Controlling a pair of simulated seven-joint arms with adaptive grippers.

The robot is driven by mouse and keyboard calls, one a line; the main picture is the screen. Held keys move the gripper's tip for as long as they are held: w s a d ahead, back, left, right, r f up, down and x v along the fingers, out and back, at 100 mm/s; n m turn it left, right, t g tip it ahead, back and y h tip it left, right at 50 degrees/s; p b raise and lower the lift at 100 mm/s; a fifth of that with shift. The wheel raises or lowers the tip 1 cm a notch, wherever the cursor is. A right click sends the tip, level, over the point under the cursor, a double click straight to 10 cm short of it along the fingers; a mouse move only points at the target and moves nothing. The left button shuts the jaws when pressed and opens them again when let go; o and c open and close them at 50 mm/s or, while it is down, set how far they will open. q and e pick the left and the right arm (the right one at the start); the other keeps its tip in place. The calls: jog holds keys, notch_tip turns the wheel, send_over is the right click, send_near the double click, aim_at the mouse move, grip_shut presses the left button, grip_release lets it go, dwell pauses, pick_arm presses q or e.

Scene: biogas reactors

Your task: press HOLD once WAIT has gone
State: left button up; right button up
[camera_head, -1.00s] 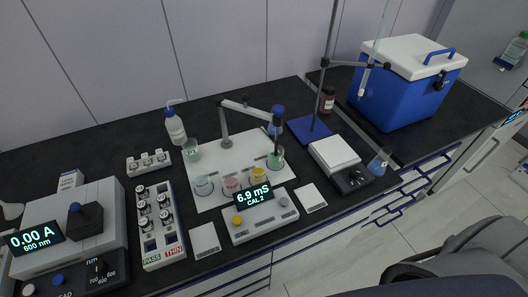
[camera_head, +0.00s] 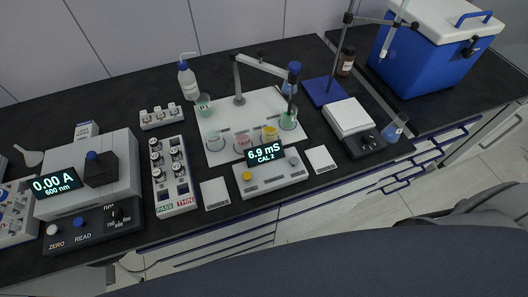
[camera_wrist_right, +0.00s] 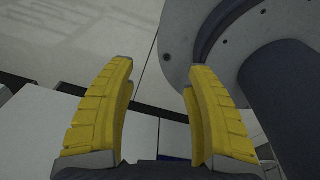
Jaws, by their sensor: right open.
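The conductivity meter (camera_head: 272,179) stands at the front of the bench in the head view. Its display (camera_head: 265,153) reads "6.9 mS" and "CAL 2"; no WAIT shows on it. A yellow button (camera_head: 247,176) sits left of the display and a grey button (camera_head: 293,161) sits right of it. The button lettering is too small to read, so I cannot tell which is HOLD. My right gripper (camera_wrist_right: 158,78) is open and empty in the right wrist view, with no meter visible between its yellow fingers. Neither gripper shows in the head view.
Behind the meter, several beakers stand on a white mat (camera_head: 232,110), with a probe arm (camera_head: 265,66) over them. A vial rack (camera_head: 173,178) and photometer (camera_head: 92,171) stand left. A balance (camera_head: 350,117) and blue cooler (camera_head: 432,50) stand right. Flat white pads flank the meter.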

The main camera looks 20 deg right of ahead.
jog(key=shift+o, duration=0.2)
grip_shut()
dwell(0.3)
jog(key=shift+d, duration=0.15)
dwell(1.0)
